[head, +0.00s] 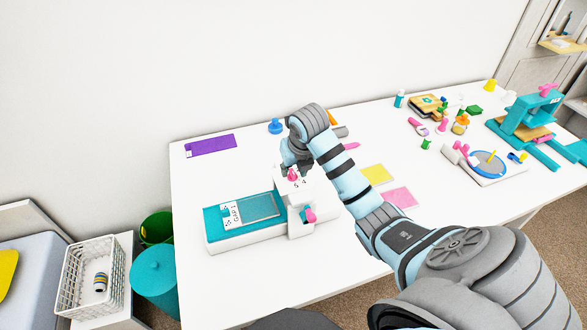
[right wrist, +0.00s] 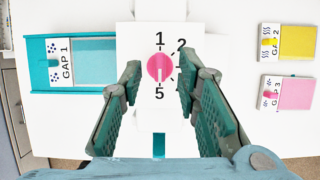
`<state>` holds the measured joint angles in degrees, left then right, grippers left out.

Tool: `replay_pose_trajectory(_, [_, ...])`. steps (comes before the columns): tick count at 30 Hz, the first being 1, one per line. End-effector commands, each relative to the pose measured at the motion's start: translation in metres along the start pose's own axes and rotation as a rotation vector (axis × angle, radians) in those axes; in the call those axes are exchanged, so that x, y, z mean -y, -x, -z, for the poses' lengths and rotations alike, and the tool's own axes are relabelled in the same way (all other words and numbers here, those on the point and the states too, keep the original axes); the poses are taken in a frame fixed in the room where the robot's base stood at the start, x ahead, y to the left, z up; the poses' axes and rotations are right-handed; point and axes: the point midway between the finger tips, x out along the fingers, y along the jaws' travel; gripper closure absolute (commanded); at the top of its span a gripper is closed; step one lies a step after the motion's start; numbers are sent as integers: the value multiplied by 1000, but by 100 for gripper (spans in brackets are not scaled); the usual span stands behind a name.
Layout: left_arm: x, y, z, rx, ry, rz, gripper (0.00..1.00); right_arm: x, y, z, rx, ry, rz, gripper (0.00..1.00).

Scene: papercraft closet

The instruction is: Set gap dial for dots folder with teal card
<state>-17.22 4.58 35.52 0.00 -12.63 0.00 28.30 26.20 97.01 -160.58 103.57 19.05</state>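The gap dial (right wrist: 160,67) is a pink round knob with a white line that looks vertical. The numbers 1, 2 and 5 show around it. It sits on the white machine (head: 300,190). My right gripper (right wrist: 160,80) is open above the dial, its fingers on either side; contact is not visible. In the head view the right gripper (head: 294,168) partly hides the dial. A dotted white label reading GAP 1 (right wrist: 60,62) lies beside a teal card (right wrist: 95,62) on the machine's teal bed (head: 215,222). My left gripper is not in view.
A yellow card labelled GAP 2 (right wrist: 297,42) and a pink card labelled GAP 3 (right wrist: 297,93) lie to the right. A purple card (head: 212,145) lies at the back left. A teal press (head: 530,118) and small craft items stand at the right.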

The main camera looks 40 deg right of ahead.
Motion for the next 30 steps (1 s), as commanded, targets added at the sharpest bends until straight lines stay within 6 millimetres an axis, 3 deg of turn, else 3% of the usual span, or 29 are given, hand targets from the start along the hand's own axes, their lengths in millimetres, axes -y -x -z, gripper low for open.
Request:
replay_pose_trajectory(2, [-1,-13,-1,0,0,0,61,0,-12,3,1,1,-1,70])
replay_pose_trajectory(11, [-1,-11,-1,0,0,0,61,1,-10,1,2,0,0,70])
replay_pose_trajectory(17, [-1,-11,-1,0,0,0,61,1,-10,1,2,0,0,99])
replay_pose_trajectory(18, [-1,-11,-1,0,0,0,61,1,-10,1,2,-1,0,100])
replay_pose_trajectory(30, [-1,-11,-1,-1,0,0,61,1,-10,1,3,32,-13,100])
